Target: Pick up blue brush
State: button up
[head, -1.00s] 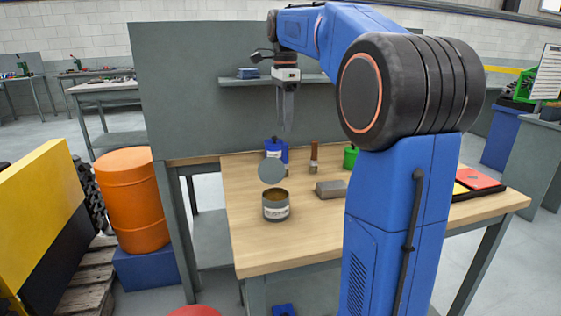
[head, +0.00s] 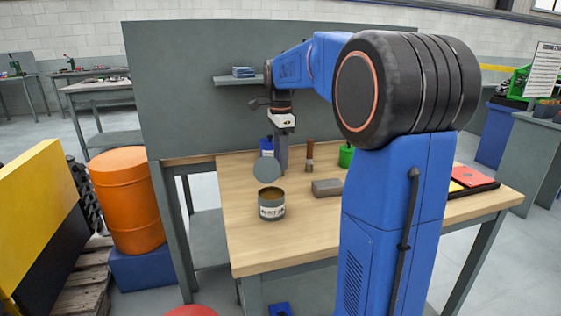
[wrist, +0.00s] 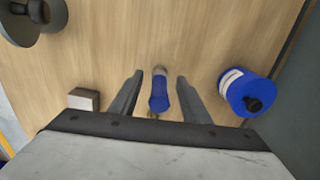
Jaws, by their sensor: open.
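The blue brush (wrist: 158,95) shows in the wrist view, its blue handle toward me and a paler end beyond it. It lies between the two fingers of my gripper (wrist: 159,76), with a gap visible on both sides. My gripper (head: 281,170) is open and points down over the wooden table in the head view. I cannot make out the blue brush in the head view, where the gripper and nearby things cover that spot.
A blue bottle (wrist: 246,92) stands close to the right finger in the wrist view. An open can (head: 272,205) with a raised lid, a grey block (head: 326,187), a brown-handled brush (head: 310,155) and a green container (head: 346,157) stand around. The table front (head: 290,250) is clear.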

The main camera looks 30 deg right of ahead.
jog(key=shift+f, duration=0.9)
grip_shut()
jog(key=shift+r, duration=0.1)
notch_tip(320, 180, up, 10)
jog(key=shift+f, duration=0.1)
